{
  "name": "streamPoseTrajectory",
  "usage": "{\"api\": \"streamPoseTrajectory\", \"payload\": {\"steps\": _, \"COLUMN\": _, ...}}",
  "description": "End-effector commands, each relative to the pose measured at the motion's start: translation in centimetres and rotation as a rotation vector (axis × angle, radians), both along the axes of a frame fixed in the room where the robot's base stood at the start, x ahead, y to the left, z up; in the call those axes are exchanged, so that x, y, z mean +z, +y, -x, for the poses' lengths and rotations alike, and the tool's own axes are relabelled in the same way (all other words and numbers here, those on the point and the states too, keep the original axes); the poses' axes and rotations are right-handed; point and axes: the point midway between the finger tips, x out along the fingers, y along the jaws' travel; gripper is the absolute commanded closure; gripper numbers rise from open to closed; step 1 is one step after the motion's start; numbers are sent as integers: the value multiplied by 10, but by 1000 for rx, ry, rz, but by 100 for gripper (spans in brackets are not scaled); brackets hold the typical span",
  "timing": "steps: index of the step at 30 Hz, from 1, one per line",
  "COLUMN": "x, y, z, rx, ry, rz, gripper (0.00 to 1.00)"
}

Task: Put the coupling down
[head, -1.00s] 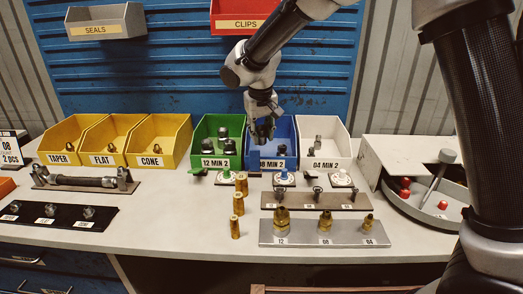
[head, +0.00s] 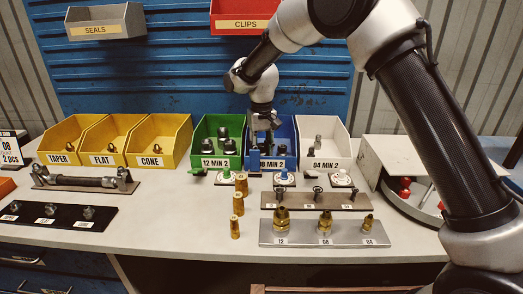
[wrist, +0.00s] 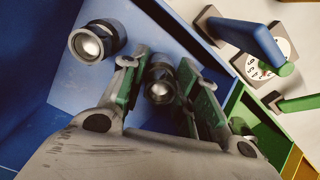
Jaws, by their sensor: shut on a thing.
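My gripper (head: 263,140) is at the left part of the blue bin (head: 291,127) labelled 08 MIN 2, fingers pointing down. In the wrist view its green-padded fingers (wrist: 162,95) are shut on a dark coupling (wrist: 160,84) with a bright round end. The coupling is inside or just above the blue bin; I cannot tell whether it touches the floor. A second dark coupling (wrist: 95,41) lies in the same bin, apart from the fingers. It also shows in the head view (head: 282,149) right of my gripper.
The green bin (head: 208,130) stands directly left and the white bin (head: 334,135) directly right, both with couplings. The bin walls are close to my fingers.

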Motion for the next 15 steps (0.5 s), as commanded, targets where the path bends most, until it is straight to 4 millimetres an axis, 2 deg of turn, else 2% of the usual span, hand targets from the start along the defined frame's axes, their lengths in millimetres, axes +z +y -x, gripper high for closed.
{"api": "streamPoseTrajectory", "payload": {"steps": 12, "x": -5, "y": 1, "z": -1, "rx": 0, "ry": -6, "rz": -1, "gripper": 96}}
{"api": "streamPoseTrajectory", "payload": {"steps": 13, "x": -6, "y": 1, "z": -1, "rx": 0, "ry": -6, "rz": -1, "gripper": 67}}
{"api": "streamPoseTrajectory", "payload": {"steps": 15, "x": -5, "y": 1, "z": -1, "rx": 0, "ry": -7, "rz": -2, "gripper": 60}}
